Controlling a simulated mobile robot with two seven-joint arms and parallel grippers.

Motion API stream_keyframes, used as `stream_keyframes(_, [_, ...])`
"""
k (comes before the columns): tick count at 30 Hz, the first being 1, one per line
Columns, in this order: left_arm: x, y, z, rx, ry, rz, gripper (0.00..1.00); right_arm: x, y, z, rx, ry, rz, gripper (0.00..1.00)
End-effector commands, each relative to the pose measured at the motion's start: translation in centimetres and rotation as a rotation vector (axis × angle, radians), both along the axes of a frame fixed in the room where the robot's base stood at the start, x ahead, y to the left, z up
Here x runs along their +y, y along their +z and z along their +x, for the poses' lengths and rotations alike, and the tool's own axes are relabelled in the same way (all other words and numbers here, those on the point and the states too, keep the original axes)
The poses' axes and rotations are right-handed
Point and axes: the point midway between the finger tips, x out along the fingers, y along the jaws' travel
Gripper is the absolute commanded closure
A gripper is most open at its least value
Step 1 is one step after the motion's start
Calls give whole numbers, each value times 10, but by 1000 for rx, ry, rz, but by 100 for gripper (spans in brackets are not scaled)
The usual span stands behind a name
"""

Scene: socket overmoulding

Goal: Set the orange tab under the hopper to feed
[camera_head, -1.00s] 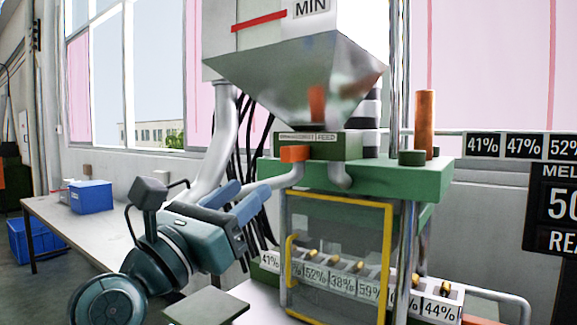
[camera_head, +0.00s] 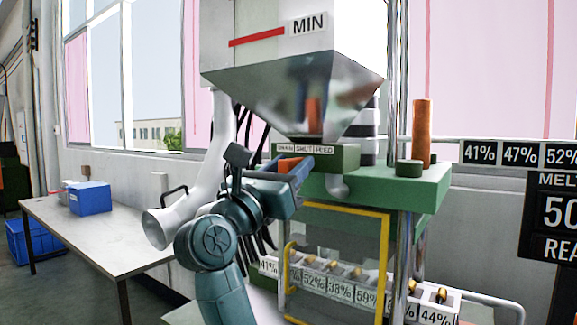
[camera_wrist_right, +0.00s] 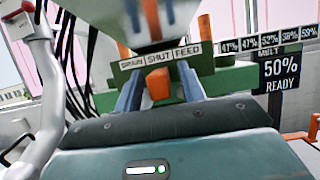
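The orange tab (camera_head: 289,164) sticks out of the front of the green block (camera_head: 338,160) under the metal hopper (camera_head: 295,95). A label strip above it reads DRAIN, SHUT, FEED. In the right wrist view the tab (camera_wrist_right: 158,86) stands below the word SHUT (camera_wrist_right: 158,58), left of FEED (camera_wrist_right: 187,52). My right gripper (camera_head: 292,172) is at the tab. In the right wrist view its two blue fingers (camera_wrist_right: 160,90) are open, one on each side of the tab, with a gap showing on both sides. My left gripper is not in view.
The green machine table (camera_head: 400,185) and a yellow-framed guard (camera_head: 345,208) lie below and right of my gripper. A curved pale pipe (camera_head: 210,180) and black cables are close on the left. A long table (camera_head: 90,225) with a blue bin (camera_head: 90,198) stands further left.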

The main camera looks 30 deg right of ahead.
Motion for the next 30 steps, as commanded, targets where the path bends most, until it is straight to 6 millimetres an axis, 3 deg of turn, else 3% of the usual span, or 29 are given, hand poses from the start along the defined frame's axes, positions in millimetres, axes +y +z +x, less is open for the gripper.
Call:
stream_keyframes(4, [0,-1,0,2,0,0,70,0,0,0,0,0,0,62])
stream_keyframes(18, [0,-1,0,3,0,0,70,0,0,0,0,0,0,100])
stream_keyframes(30, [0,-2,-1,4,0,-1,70,0,0,-2,-1,0,0,100])
